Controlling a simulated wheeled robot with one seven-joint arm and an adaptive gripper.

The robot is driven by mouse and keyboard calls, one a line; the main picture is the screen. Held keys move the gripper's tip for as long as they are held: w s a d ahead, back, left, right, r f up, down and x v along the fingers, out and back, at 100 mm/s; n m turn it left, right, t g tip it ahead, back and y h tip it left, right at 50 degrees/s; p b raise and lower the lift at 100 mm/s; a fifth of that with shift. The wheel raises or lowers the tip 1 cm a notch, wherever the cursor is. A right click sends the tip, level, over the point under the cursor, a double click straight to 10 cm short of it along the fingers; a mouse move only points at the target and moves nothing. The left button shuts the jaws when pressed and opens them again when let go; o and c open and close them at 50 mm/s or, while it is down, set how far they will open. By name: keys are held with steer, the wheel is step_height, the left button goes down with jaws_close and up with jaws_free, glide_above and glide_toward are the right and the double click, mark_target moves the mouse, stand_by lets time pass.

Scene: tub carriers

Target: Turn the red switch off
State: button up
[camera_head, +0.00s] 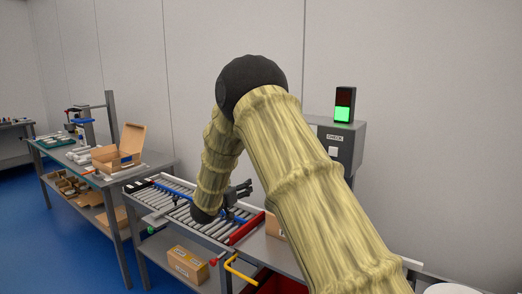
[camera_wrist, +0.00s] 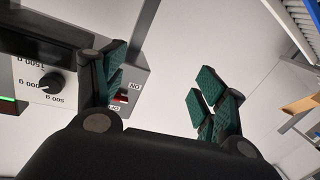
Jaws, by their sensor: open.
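The red switch (camera_wrist: 121,97) shows in the wrist view on a grey box, between upside-down ON and OFF labels. It lies just right of the left finger in the picture, close to it or partly behind it. I cannot tell which way the switch is set, or whether the finger touches it. My gripper (camera_wrist: 158,72) is open and empty, with green pads on its fingers. In the head view my gripper (camera_head: 238,193) is over the roller conveyor at the end of my bent arm. I cannot make out the switch in the head view.
A black knob (camera_wrist: 51,82) with a printed scale is left of the switch. The roller conveyor (camera_head: 180,208) holds a red bar (camera_head: 247,229). A signal light (camera_head: 343,113) glows green by the wall. A workbench (camera_head: 105,182) with an open carton (camera_head: 121,150) stands left.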

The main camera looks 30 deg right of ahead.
steer(key=d+r+m+g+h, duration=0.3)
steer(key=d+r+m, duration=0.1)
steer(key=r, duration=1.1)
steer(key=w+p+x, duration=0.1)
steer(key=p+x, duration=0.1)
steer(key=x, duration=0.9)
steer(key=shift+a+f, duration=0.15)
steer(key=shift+f, duration=0.25)
steer(key=shift+s, duration=0.1)
steer(key=c, duration=1)
